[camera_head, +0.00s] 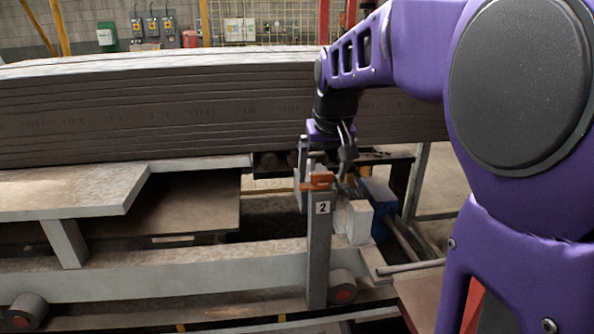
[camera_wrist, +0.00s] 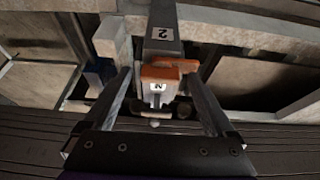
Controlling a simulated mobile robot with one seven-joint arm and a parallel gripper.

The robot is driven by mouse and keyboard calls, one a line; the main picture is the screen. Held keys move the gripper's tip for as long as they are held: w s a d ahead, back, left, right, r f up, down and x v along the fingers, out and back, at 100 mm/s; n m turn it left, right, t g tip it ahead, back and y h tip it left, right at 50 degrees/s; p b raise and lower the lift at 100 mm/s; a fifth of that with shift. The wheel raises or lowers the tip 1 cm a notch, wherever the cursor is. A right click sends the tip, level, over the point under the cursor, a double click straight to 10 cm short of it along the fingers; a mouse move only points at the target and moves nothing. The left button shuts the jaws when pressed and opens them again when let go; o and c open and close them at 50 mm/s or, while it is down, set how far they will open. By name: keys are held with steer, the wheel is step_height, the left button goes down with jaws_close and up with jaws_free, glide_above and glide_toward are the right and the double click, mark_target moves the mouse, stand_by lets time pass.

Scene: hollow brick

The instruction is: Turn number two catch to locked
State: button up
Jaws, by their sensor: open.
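The number two catch is an orange piece (camera_head: 317,182) on top of a grey post (camera_head: 318,240) that bears a white label with a 2. In the wrist view the orange catch (camera_wrist: 160,73) lies just ahead of my gripper, with a second small label marked 2 on the part below it. My gripper (camera_wrist: 165,92) is open, its two fingers to the left and right of the catch. In the head view my gripper (camera_head: 340,178) points down beside the post top. Whether the fingers touch the catch I cannot tell.
A stack of long grey boards (camera_head: 150,105) lies behind the post. A grey beam (camera_head: 150,275) runs along the front. A white block (camera_head: 355,220) and a blue part (camera_head: 379,205) sit just right of the post. Rollers (camera_head: 342,288) stand below.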

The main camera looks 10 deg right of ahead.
steer(key=shift+c, duration=0.2)
steer(key=c, duration=1.3)
steer(key=shift+c, duration=0.2)
steer(key=shift+m, duration=0.4)
steer(key=m, duration=0.1)
steer(key=m+h+p, duration=0.1)
steer(key=shift+a+r+m, duration=0.1)
steer(key=shift+a+m, duration=0.05)
steer(key=shift+m, duration=0.15)
steer(key=m+h, duration=0.1)
steer(key=m, duration=0.1)
steer(key=m+g+h+p, duration=0.1)
steer(key=m, duration=0.2)
steer(key=shift+w+a+m, duration=0.1)
steer(key=shift+m, duration=0.2)
steer(key=m+g+p, duration=0.1)
steer(key=m, duration=0.1)
steer(key=m+g+h+p, duration=0.1)
steer(key=m, duration=0.2)
steer(key=shift+w+a, duration=0.1)
steer(key=shift+m+g+h+p, duration=0.3)
steer(key=shift+m+g+p, duration=0.35)
steer(key=shift+m, duration=1.45)
